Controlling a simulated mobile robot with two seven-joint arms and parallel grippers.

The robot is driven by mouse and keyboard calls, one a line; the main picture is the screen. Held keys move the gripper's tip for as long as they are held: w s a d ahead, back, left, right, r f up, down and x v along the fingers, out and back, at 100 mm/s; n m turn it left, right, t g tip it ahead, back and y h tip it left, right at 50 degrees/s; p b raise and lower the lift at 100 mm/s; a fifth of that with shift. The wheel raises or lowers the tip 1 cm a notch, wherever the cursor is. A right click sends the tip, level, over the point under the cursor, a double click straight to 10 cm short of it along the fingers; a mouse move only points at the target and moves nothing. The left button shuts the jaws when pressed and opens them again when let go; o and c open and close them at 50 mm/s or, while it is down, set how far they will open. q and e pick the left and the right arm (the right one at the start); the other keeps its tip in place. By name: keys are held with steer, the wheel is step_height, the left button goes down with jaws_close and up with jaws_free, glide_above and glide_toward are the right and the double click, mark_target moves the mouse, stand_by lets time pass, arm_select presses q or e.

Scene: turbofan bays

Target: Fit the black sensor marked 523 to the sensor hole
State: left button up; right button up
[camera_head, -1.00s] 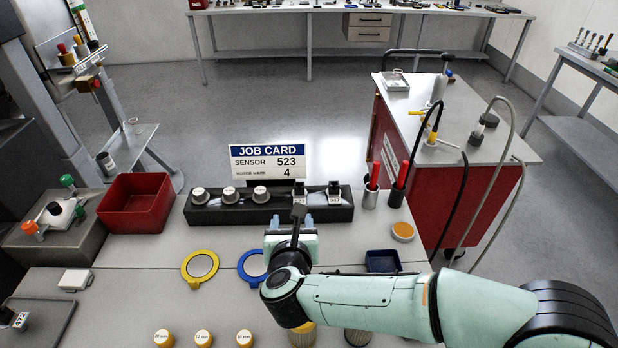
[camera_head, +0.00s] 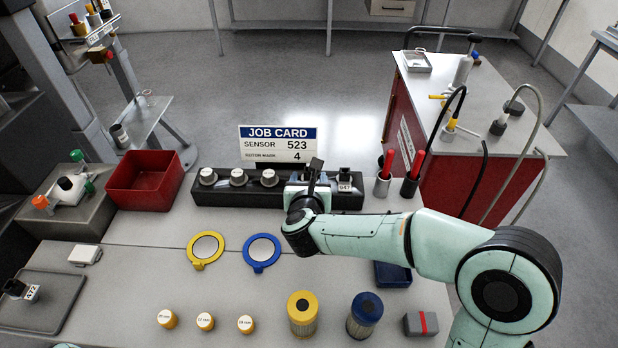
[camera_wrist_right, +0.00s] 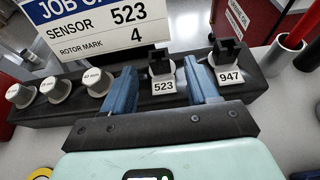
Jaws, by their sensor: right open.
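The black sensor marked 523 (camera_wrist_right: 163,72) stands upright in the black rack (camera_wrist_right: 60,122), with its white label facing me in the right wrist view. My right gripper (camera_wrist_right: 161,82) is open, with one blue finger on each side of this sensor; I cannot tell whether either finger touches it. In the head view my right gripper (camera_head: 308,188) is at the rack and mostly hides the sensor. A similar black sensor marked 947 (camera_wrist_right: 228,62) stands just right of the right finger. I cannot make out the sensor hole. My left gripper is not in view.
The job card (camera_head: 278,144) stands behind the rack, reading sensor 523. Several round-capped parts fill the rack's left side. Red-handled tools in cups (camera_head: 384,180) stand to its right. A red bin (camera_head: 146,182) is at left. A tray (camera_head: 45,300) holds another labelled black sensor.

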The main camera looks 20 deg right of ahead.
mark_target(309, 175)
steer(key=p+x, duration=0.1)
steer(key=x, duration=0.4)
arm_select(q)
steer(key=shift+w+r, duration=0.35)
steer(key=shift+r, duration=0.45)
arm_select(e)
steer(key=shift+c, duration=1.3)
steer(key=c, duration=0.8)
steer(key=shift+r, duration=0.1)
